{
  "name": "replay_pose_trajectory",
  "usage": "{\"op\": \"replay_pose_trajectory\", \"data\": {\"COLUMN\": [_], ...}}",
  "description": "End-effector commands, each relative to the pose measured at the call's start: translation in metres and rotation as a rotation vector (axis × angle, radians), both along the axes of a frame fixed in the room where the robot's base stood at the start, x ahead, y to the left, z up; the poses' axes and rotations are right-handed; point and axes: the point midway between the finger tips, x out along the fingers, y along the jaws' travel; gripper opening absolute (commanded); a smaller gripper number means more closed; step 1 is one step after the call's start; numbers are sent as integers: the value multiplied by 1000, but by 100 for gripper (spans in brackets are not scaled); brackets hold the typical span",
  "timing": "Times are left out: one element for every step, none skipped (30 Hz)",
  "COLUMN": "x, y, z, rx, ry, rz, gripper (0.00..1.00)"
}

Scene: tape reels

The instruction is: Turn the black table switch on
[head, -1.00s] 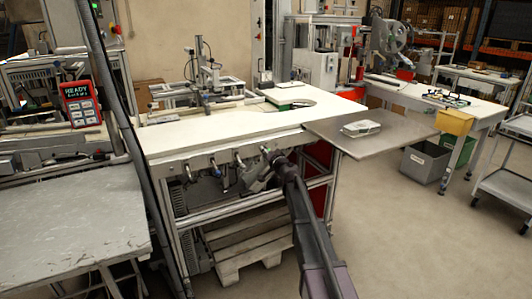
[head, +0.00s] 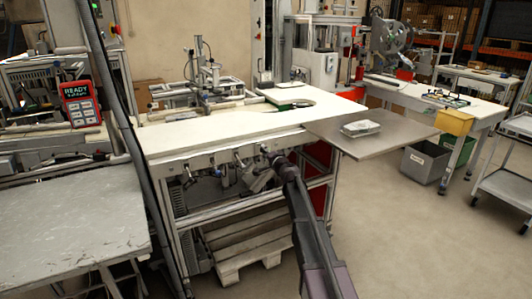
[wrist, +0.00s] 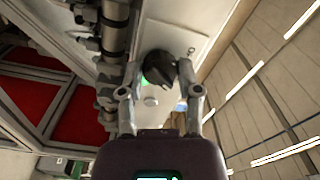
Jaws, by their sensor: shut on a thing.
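The black table switch (wrist: 158,69) is a round dark knob on a pale panel in the wrist view. A green glow shows beside it. My gripper (wrist: 161,72) has one finger on each side of the knob and is shut on it. There the switch is too small and too covered by my gripper to make out.
Several handles and fittings (head: 215,165) hang along the table's front rail, left of my gripper. A grey side board (head: 380,137) with a small clear box (head: 361,128) juts out to the right. A wooden pallet (head: 245,250) lies below. Open floor is at the right.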

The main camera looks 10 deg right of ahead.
Motion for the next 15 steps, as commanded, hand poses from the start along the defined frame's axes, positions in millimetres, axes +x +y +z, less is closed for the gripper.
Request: {"op": "replay_pose_trajectory", "data": {"x": [1, 2, 2, 2, 2, 2, 1, 1, 1, 1, 1, 1, 1, 1, 1], "y": [0, 0, 0, 0, 0, 0, 0, 0, 0, 0, 0, 0, 0, 0, 0], "z": [0, 0, 0, 0, 0, 0, 0, 0, 0, 0, 0, 0, 0, 0, 0], "rx": [1, 1, 1, 1, 1, 0, 0, 0, 0, 0, 0, -1, -1, -1, -1], "ry": [0, 0, 0, 0, 0, 0, 0, 0, 0, 0, 0, -1, 0, 0, 0], "rz": [-1, -1, -1, -1, -1, -1, -1, -1, -1, -1, -1, -1, 0, 0, 0], "gripper": [0, 0, 0, 0, 0, 57, 65, 74, 79, 79, 79, 79, 79, 79, 79]}}
